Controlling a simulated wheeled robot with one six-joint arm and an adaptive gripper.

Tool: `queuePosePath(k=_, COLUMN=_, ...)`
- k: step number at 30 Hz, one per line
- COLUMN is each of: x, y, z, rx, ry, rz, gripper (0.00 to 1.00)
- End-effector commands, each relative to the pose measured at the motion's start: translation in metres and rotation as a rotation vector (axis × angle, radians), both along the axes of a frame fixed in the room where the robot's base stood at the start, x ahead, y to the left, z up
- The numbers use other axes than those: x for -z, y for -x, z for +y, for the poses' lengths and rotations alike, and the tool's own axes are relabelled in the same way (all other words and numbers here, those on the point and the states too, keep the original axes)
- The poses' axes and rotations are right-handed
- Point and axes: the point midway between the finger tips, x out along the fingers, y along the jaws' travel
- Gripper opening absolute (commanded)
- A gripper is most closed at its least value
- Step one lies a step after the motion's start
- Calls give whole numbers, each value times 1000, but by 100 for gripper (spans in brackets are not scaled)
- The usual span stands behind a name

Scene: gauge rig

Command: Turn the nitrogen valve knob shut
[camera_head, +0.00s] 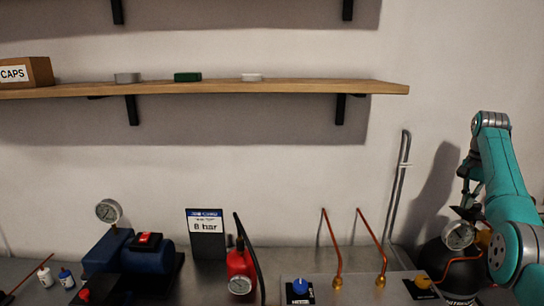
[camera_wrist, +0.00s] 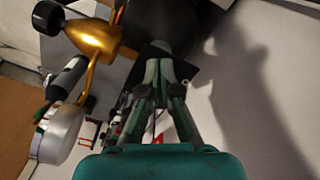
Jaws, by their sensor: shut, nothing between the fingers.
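A black bottle (camera_head: 462,268) with partly visible white lettering stands at the right of the bench in the head view. A brass valve body (camera_wrist: 97,42) shows at the upper left of the wrist view, with a dark round knob (camera_wrist: 48,17) on its end. A round gauge (camera_head: 459,235) sits at the bottle's top; its silver case (camera_wrist: 58,134) shows from the side in the wrist view. My gripper (camera_head: 467,202) is shut and empty, close above the gauge. In the wrist view my gripper (camera_wrist: 160,72) points at the dark bottle, apart from the knob, which is to its left.
A panel with a blue knob (camera_head: 300,287) and an orange knob (camera_head: 422,282) lies left of the bottle. Copper tubes (camera_head: 371,236) rise behind it. A red canister (camera_head: 240,263), a pressure sign (camera_head: 207,232) and a blue pump (camera_head: 148,258) stand further left. A shelf (camera_head: 220,87) hangs above.

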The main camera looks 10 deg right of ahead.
Motion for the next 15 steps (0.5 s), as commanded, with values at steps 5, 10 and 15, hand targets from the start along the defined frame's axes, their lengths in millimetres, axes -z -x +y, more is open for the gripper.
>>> queuePosePath(k=5, x=-20, y=-1, z=-1, rx=0, ry=1, rz=-1, gripper=0)
queuePosePath(k=10, x=-37, y=-1, z=0, rx=0, ry=0, rz=0, gripper=0)
queuePosePath(k=15, x=-50, y=0, z=0, rx=0, ry=0, rz=0, gripper=0)
